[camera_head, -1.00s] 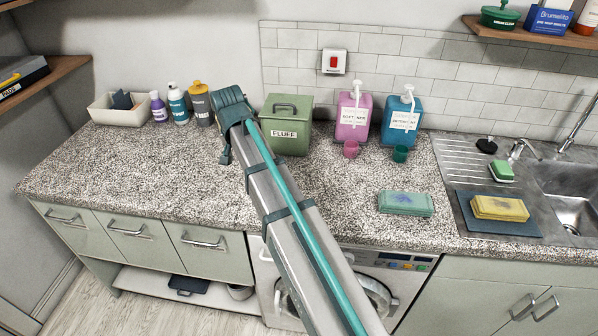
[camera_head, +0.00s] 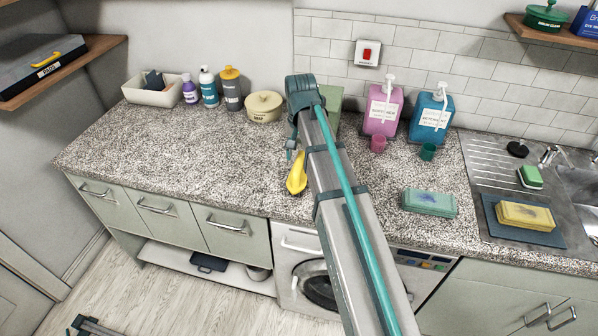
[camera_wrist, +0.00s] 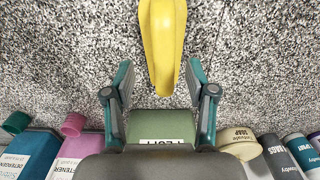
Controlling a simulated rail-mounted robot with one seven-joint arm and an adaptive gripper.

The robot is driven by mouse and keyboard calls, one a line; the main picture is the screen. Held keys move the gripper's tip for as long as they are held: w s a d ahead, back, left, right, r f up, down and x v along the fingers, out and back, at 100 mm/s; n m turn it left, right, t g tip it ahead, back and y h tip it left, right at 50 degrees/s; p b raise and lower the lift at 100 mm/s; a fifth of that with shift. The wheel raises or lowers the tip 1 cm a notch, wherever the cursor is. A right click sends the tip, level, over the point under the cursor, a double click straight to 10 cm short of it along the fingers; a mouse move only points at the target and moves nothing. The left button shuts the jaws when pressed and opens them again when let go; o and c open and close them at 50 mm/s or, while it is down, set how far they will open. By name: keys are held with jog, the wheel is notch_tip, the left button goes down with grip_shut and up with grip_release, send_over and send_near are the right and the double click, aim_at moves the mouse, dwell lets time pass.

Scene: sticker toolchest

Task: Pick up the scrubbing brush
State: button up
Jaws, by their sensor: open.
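A small green block with a pale underside (camera_head: 530,177), which looks like the scrubbing brush, sits by the sink at the right. It is not in the wrist view. My gripper (camera_head: 291,153) is far to its left, over the counter by the green box, mostly hidden behind my arm. In the wrist view my gripper (camera_wrist: 159,78) has its fingers apart with nothing held. A yellow scoop-like thing (camera_head: 297,180) lies on the counter near it. In the wrist view the yellow thing (camera_wrist: 163,40) shows ahead, between and beyond the fingertips.
Pink (camera_head: 382,107) and blue (camera_head: 430,112) dispensers with small cups stand at the back. A beige pot (camera_head: 264,106) and bottles stand left. The left counter is clear.

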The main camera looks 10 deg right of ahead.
aim_at(299, 163)
jog(key=shift+a+f+p, duration=0.2)
jog(key=shift+f+p, duration=0.7)
jog(key=shift+f, duration=1.45)
grip_shut()
